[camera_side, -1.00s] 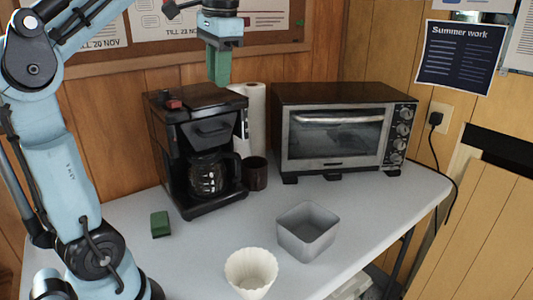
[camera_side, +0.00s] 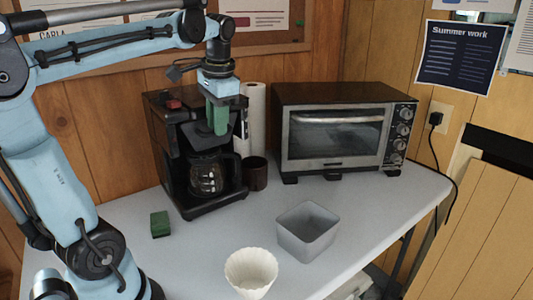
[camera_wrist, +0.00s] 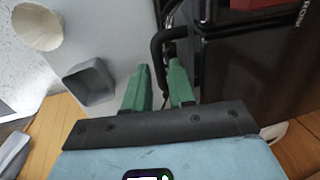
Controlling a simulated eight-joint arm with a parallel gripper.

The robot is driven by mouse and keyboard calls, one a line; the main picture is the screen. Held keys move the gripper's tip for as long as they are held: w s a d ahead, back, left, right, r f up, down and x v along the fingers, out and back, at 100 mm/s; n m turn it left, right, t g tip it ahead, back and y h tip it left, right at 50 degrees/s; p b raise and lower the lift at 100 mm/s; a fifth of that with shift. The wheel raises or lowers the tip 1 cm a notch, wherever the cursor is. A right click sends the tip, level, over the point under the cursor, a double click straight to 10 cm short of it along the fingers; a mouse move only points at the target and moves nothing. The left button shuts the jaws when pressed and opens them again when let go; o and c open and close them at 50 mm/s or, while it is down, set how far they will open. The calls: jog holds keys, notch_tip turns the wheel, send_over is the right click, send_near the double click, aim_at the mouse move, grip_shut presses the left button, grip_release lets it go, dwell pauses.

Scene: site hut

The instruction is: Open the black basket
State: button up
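The black basket (camera_side: 193,138) is in the front of the black coffee maker (camera_side: 167,135), above the glass carafe (camera_side: 206,178). It looks closed, though my gripper hides part of its front. My gripper (camera_side: 219,130) points down in front of the basket in the side view. Contact with the basket cannot be judged.
A dark mug (camera_side: 256,174) and a paper roll (camera_side: 255,115) stand right of the coffee maker, beside a toaster oven (camera_side: 335,130). A white paper filter (camera_side: 251,270), a grey bin (camera_side: 305,232) and a green block (camera_side: 160,224) are on the table (camera_side: 200,245).

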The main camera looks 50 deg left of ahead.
jog(key=shift+f, duration=0.3)
jog(key=shift+c, duration=0.3)
grip_shut()
jog(key=d, duration=1.3)
jog(key=shift+w, duration=0.1)
jog(key=shift+o, duration=0.3)
grip_release()
